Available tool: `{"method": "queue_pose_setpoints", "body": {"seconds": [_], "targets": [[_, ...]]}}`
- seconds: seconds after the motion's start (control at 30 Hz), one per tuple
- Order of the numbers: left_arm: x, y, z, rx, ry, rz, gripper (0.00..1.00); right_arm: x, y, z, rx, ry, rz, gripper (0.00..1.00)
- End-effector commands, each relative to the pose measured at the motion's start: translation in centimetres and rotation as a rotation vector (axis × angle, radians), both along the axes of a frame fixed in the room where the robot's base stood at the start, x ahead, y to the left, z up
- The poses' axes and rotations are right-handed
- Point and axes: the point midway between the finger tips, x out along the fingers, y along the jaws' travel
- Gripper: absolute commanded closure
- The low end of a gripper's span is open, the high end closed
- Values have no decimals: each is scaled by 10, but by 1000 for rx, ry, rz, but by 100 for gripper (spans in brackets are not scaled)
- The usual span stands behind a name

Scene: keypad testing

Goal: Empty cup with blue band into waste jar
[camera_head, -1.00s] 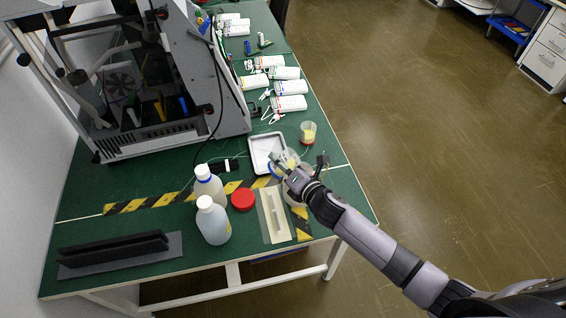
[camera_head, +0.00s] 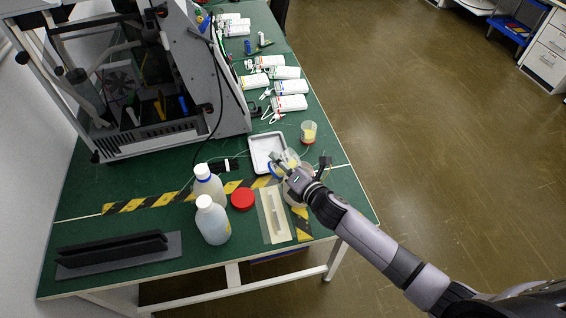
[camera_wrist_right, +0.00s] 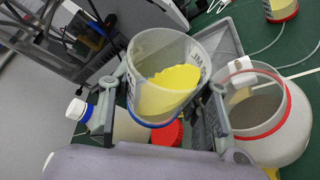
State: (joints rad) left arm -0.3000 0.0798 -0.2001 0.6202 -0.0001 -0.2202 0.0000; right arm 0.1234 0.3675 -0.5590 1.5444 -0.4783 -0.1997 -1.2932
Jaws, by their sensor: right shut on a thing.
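The clear cup with the blue band (camera_wrist_right: 165,78) is in my right gripper (camera_wrist_right: 168,92), which is shut on it with a finger on each side. Yellow contents show inside the cup in the wrist view. In the head view my right gripper (camera_head: 281,163) is over the near right part of the bench and partly hides the cup. The waste jar (camera_wrist_right: 268,137), whitish with a red rim around its wide mouth, stands right beside the cup in the wrist view. The arm hides most of the jar in the head view. My left gripper is not in view.
A cup with a red band (camera_head: 308,132) stands behind the gripper, near a white tray (camera_head: 256,156). A large machine fills the back left.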

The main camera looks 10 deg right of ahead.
Motion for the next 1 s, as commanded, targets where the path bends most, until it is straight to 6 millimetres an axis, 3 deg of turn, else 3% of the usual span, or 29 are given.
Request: {"method": "queue_pose_setpoints", "body": {"seconds": [1.0], "targets": [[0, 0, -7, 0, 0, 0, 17, 0, 0, 2, 101, 3, 0, 75]]}}
